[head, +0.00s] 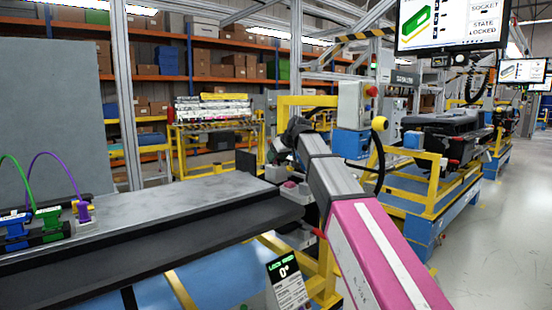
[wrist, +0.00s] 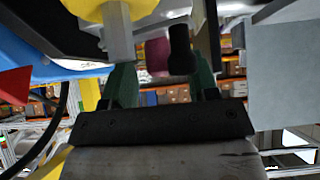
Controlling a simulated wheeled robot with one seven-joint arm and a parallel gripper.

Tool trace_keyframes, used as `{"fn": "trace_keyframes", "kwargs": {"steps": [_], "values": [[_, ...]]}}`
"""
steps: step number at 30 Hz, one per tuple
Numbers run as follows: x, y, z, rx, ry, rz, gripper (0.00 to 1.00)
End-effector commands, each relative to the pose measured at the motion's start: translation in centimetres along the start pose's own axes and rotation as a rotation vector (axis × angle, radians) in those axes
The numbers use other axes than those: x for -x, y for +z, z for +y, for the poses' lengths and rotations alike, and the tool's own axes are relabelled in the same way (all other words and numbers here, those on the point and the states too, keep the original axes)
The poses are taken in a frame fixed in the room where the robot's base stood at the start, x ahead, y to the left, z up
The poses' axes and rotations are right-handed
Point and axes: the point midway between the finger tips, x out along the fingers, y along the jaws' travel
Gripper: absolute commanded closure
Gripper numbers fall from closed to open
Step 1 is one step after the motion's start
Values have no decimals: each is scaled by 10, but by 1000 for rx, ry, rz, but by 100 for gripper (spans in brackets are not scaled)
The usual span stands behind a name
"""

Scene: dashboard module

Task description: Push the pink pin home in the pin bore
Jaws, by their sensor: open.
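A pink piece (wrist: 157,56), which looks like the pink pin, shows in the wrist view between and beyond the two green fingers of my gripper (wrist: 163,75). A dark cylinder (wrist: 181,50) stands beside it on the right and covers part of that area. The fingers stand apart, with a gap between them and the pink piece. In the head view a small pink spot (head: 290,185) shows at the right end of the dashboard module (head: 160,208), partly behind my arm. My fingers are hidden there. I cannot make out the pin bore or how deep the pin sits.
Green, blue and purple connectors (head: 50,220) with cables sit at the module's left end. A small sign (head: 287,283) reading 0° hangs below the front edge. A monitor (head: 458,24) reads "STATE LOCKED". A yellow-framed stand (head: 322,285) is close to my arm. Floor at right is clear.

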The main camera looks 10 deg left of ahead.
Motion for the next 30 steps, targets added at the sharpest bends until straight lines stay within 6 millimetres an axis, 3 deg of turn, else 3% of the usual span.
{"fn": "trace_keyframes", "kwargs": {"steps": [9,15,21,30], "values": [[58,1,-1,0,1,3,46],[87,1,0,0,0,2,46],[98,0,0,0,0,1,46],[99,0,0,0,0,1,46]]}}
